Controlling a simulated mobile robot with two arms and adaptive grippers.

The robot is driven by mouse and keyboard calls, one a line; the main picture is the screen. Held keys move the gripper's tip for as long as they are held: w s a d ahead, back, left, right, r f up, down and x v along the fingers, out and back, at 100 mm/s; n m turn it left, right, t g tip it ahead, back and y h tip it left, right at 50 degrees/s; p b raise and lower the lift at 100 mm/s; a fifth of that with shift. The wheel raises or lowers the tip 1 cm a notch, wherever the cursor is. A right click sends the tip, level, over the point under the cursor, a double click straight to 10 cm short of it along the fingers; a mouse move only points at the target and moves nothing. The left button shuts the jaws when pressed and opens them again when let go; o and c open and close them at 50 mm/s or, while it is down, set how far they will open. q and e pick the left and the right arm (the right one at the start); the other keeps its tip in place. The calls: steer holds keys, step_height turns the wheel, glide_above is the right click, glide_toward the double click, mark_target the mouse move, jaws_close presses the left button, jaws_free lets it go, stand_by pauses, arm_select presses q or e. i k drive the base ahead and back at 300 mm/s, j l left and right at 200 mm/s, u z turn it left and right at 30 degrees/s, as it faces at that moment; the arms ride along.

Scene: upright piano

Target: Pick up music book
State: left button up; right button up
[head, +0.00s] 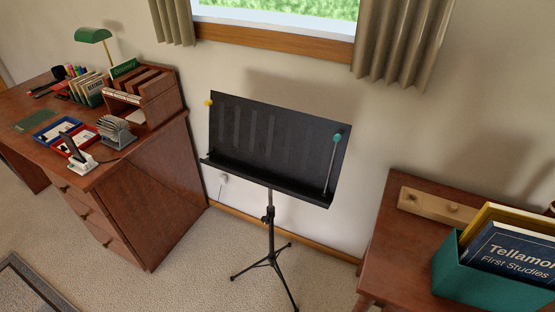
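A dark blue book (509,254) with white lettering, "Tellamo…" and "First Studies", stands tilted in a teal box (490,287) at the lower right. A yellow-edged book (507,214) stands behind it in the same box. The right part of the box and books is cut off by the frame edge. A black music stand (280,145) stands in the middle with an empty desk. It has a yellow knob (208,103) at its left and a rod with a teal knob (337,138) at its right. Neither gripper is in view.
The box stands on a wooden table (405,240) beside a wooden block (437,206). A wooden desk (150,200) at the left holds a green lamp (93,35), trays and a letter rack. Carpet (215,265) lies clear between desk and stand. The stand's tripod legs spread on the floor.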

mark_target(505, 251)
steer(key=z, duration=1.75)
